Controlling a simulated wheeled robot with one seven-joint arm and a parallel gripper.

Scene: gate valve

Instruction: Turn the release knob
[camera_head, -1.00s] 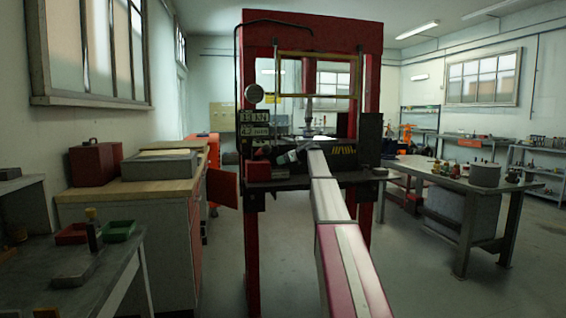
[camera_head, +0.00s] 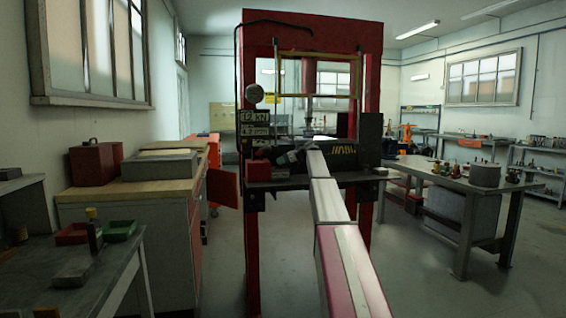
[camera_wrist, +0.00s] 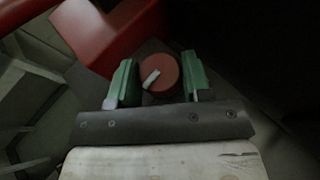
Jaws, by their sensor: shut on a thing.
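The release knob (camera_wrist: 160,74) is round and red with a pale pointer mark, seen face-on in the wrist view. The mark slants from upper right to lower left. My gripper (camera_wrist: 160,82) has a green finger on each side of the knob and is shut on it. In the head view my arm reaches forward to the red press frame (camera_head: 312,30). There the knob cannot be made out, and my gripper is too small and dark to tell its fingers.
A red box (camera_head: 258,170) sits on the press table, left of my arm's end. It may be the red body at upper left in the wrist view. A wooden-topped bench (camera_head: 125,188) stands left, a metal table (camera_head: 455,182) right.

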